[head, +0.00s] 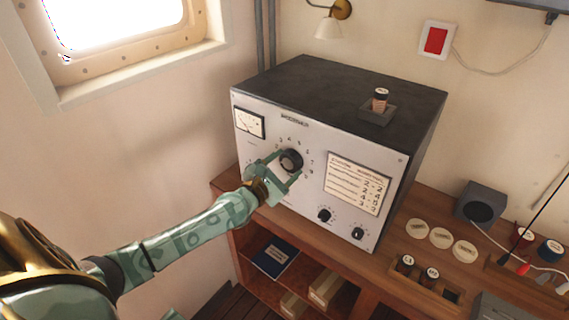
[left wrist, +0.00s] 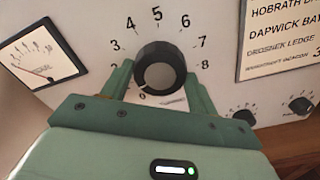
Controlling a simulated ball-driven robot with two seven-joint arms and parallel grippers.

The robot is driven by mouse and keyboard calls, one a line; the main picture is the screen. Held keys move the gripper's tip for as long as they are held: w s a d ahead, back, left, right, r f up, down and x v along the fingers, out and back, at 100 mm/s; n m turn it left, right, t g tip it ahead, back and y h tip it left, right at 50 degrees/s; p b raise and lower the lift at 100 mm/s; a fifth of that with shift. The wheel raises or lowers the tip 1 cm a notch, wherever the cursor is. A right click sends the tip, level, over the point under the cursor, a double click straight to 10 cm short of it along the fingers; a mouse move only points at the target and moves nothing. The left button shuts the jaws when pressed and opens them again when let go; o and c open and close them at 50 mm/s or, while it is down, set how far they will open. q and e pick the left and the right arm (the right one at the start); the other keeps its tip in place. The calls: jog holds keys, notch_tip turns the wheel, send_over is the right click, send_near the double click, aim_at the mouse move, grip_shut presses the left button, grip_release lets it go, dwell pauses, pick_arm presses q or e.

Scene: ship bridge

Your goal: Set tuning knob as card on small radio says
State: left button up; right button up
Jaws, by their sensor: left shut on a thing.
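The tuning knob (head: 291,161) is a black round knob on the pale front of the radio (head: 262,180). In the left wrist view the knob (left wrist: 160,66) has a ring of numbers around it, with 3 to 8 readable. My left gripper (head: 284,170) is shut on the knob, one finger on each side. My right gripper is out of view.
A meter (head: 249,122) is at the radio's upper left. Two smaller knobs, a left one (head: 324,215) and a right one (head: 358,233), sit below the card. A small jar (head: 380,98) stands in a holder on top. Pale discs (head: 441,237) lie on the wooden desk.

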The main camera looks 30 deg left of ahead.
pick_arm(q)
jog(key=m+p, duration=0.1)
jog(key=m, duration=0.2)
jog(key=shift+r+m, duration=0.1)
jog(key=shift+m, duration=0.3)
jog(key=m+p, duration=0.2)
jog(key=m, duration=0.1)
jog(key=shift+m, duration=0.3)
jog(key=m+p, duration=0.1)
jog(key=m, duration=0.2)
jog(key=shift+m, duration=0.3)
jog(key=m+p, duration=0.2)
jog(key=m, duration=0.1)
jog(key=shift+m, duration=0.3)
jog(key=m+p, duration=0.1)
jog(key=m, duration=0.3)
jog(key=shift+m, duration=0.3)
jog(key=shift+m+p, duration=0.8)
jog(key=shift+m, duration=1.4)
jog(key=shift+f, duration=0.2)
jog(key=o, duration=1)
jog(key=shift+c, duration=0.2)
